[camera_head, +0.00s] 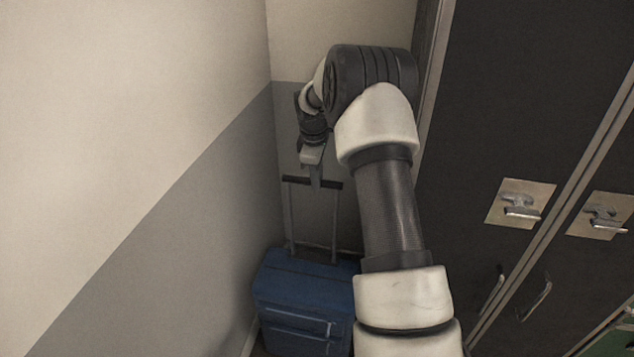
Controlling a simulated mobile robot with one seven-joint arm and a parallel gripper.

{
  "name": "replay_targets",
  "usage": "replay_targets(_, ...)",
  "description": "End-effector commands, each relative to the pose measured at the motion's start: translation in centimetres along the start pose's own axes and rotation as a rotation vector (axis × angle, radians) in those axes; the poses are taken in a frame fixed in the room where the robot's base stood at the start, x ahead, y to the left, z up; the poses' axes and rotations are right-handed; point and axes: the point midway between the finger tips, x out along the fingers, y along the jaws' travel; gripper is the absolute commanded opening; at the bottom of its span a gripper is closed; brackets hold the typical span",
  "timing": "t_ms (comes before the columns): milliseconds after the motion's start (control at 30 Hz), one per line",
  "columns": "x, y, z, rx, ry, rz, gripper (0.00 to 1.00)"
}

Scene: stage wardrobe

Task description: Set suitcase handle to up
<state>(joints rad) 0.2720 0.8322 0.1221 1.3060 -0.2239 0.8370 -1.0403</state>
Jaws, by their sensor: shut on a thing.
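A blue suitcase (305,285) stands upright on the floor in the corner, with its right side partly hidden by my arm. Its telescopic handle is extended, with two thin rods rising from the top to a dark crossbar (297,180). My gripper (316,181) points down from above and is shut on the suitcase handle, a little right of the crossbar's middle. The fingertips are small in this view.
A wall (150,130), pale above and grey below, runs close along the left side of the suitcase. Dark lockers (480,120) with metal latches stand to the right of my arm. The corner leaves little free room around the suitcase.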

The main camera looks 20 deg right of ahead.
Motion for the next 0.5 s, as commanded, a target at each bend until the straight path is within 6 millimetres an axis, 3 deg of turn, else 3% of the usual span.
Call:
replay_targets(433, -0.74, 0.31, -0.07, 0.0, 0.002, 0.006, 0.0)
replay_targets(467, -0.75, 0.32, -0.08, 0.0, 0.002, 0.006, 0.23)
replay_targets(500, -0.75, 0.32, -0.08, 0.0, 0.002, 0.006, 0.3)
